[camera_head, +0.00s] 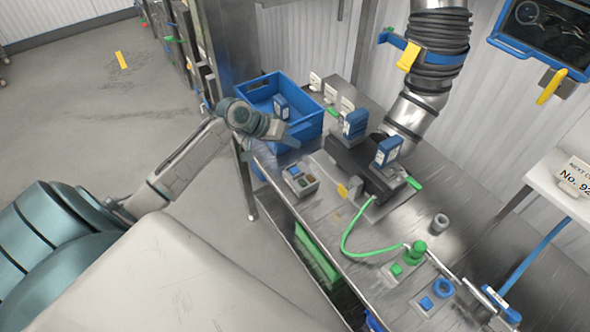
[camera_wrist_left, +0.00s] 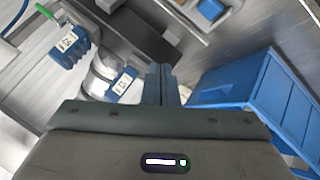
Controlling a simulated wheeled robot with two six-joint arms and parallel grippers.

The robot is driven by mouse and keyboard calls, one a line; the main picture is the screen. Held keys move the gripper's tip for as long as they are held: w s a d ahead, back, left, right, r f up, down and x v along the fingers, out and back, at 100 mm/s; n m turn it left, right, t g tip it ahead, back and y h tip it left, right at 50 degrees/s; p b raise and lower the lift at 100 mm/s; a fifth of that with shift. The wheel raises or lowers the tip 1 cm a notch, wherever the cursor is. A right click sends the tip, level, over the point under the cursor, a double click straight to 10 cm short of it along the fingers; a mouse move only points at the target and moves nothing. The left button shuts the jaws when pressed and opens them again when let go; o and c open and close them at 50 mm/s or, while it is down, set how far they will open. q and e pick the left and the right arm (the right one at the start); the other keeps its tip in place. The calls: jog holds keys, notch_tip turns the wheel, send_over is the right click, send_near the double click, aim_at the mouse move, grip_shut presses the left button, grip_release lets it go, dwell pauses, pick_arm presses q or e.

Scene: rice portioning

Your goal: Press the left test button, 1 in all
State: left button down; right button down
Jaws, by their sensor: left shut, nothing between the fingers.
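My left gripper (camera_head: 290,140) is in the head view, shut and empty, at the front right rim of the blue crate. In the left wrist view its closed fingers (camera_wrist_left: 160,80) point away from me. I cannot tell which is the left test button by any label. No gripper touches any of these buttons. My right gripper is not in view.
The blue crate (camera_head: 310,132) stands at the bench's back left and shows in the wrist view (camera_wrist_left: 225,88). Blue labelled blocks (camera_head: 388,151) stand on a dark unit. A green cable (camera_head: 345,238) crosses the bench. A metal duct (camera_head: 412,112) rises behind.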

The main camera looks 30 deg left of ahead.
pick_arm(q)
jog(key=b, duration=0.6)
send_over(291, 171)
notch_tip(291, 171, down, 7)
jog(key=shift+r, duration=0.2)
jog(key=shift+f+b, duration=0.45)
jog(key=shift+f, duration=0.55)
dwell(0.7)
jog(key=shift+f, duration=0.4)
jog(key=shift+f, duration=0.5)
dwell(0.5)
dwell(0.3)
jog(key=shift+r+p, duration=0.7)
jog(key=shift+r, duration=0.25)
